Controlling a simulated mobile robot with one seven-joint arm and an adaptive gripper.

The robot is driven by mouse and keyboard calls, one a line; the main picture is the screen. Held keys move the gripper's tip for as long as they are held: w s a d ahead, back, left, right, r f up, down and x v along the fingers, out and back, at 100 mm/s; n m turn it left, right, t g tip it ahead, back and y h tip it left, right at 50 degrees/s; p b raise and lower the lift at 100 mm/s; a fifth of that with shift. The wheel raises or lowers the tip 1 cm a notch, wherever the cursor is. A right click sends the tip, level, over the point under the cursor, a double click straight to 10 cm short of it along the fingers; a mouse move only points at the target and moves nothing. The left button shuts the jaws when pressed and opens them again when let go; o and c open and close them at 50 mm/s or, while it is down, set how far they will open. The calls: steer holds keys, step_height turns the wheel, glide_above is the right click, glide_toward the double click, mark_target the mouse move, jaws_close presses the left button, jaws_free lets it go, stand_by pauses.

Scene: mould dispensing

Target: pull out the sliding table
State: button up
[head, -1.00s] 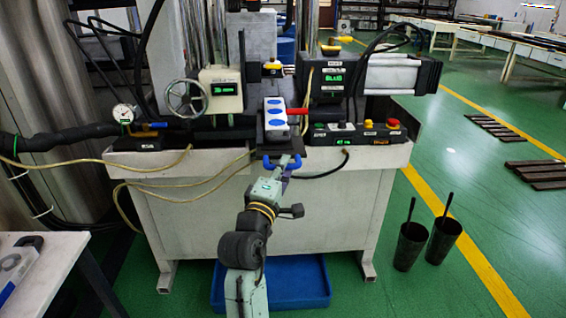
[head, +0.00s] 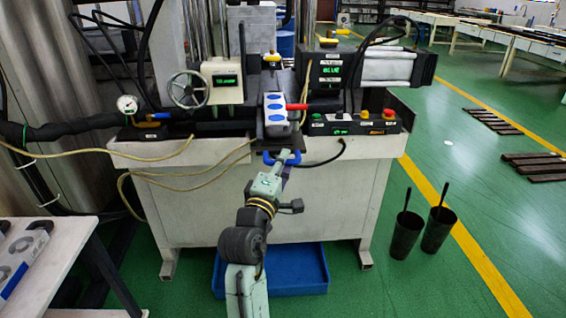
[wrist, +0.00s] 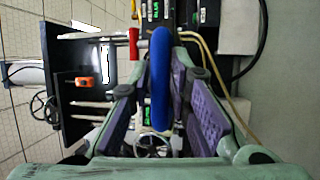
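The sliding table is a dark plate (head: 276,144) at the middle of the machine's front, under a white block with blue ovals (head: 275,113). A blue loop handle (head: 268,158) sits at its front edge. My gripper (head: 288,158) is at this handle. In the wrist view, the handle (wrist: 160,80) stands between my two purple-padded fingers (wrist: 156,84). The fingers are apart.
A handwheel (head: 188,90) is left of the slide; a red-handled rod (head: 298,107) and a button box (head: 355,124) are right. A blue tray (head: 300,280) lies under the machine. Two dark cups (head: 406,236) stand on the floor at right. A white table (head: 75,265) is at left.

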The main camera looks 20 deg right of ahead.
steer(key=o, duration=0.3)
steer(key=v, duration=1.2)
steer(key=shift+f, duration=0.1)
